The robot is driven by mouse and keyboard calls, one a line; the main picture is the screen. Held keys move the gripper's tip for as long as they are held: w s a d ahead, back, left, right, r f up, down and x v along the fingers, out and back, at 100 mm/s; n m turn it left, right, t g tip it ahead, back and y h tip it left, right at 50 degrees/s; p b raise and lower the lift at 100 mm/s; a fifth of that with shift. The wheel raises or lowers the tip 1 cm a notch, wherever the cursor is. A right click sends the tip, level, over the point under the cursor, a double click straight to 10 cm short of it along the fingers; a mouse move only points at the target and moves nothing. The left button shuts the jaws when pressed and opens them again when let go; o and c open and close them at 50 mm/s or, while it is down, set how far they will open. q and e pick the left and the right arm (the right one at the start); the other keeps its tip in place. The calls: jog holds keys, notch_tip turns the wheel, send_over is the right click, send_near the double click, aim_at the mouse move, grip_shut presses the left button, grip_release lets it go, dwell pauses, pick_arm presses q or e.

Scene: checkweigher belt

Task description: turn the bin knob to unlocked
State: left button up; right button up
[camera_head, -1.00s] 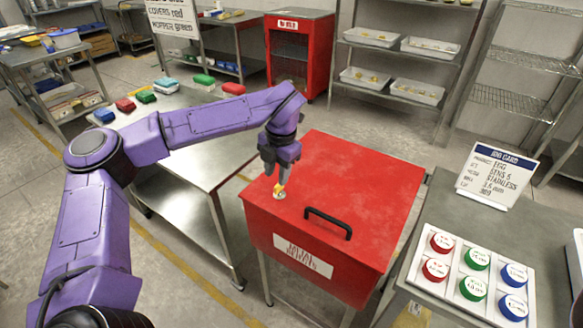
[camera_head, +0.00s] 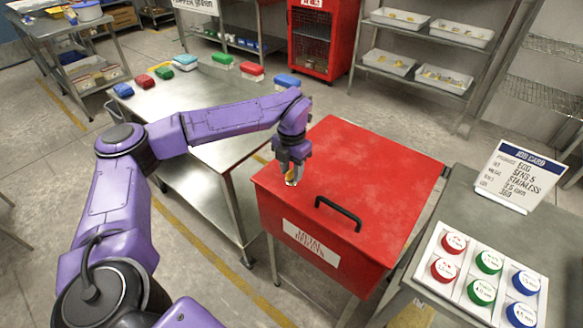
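The red bin (camera_head: 375,180) stands in the middle with its lid shut, a black handle (camera_head: 338,212) on top and a white label on its front. The small knob (camera_head: 291,179), yellow and pale, sits on the lid's left corner. My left gripper (camera_head: 291,172) is at the knob, pointing down, with its fingertips around or right beside it. The gripper partly hides the knob, so its setting and the finger gap cannot be read. My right gripper is not in view.
A steel table (camera_head: 215,108) with several coloured blocks stands behind my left arm. At right, another table holds a job card (camera_head: 520,176) and a white tray (camera_head: 457,291) of red, green and blue discs. A red cabinet (camera_head: 322,45) stands behind.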

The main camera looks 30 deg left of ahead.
pick_arm(q)
grip_shut()
jog(key=shift+f, duration=0.1)
jog(key=n+b, duration=0.3)
jog(key=n, duration=0.1)
jog(key=shift+f+n, duration=0.1)
jog(key=shift+n, duration=0.2)
jog(key=n+b, duration=0.3)
jog(key=n, duration=0.1)
jog(key=shift+s+f+n, duration=0.1)
jog(key=shift+n, duration=0.2)
jog(key=n+b, duration=0.4)
jog(key=n, duration=0.1)
jog(key=shift+d+f+b, duration=0.1)
jog(key=shift+b, duration=0.2)
jog(key=shift+n+b, duration=1.45)
jog(key=shift+n, duration=0.35)
jog(key=shift+r, duration=0.2)
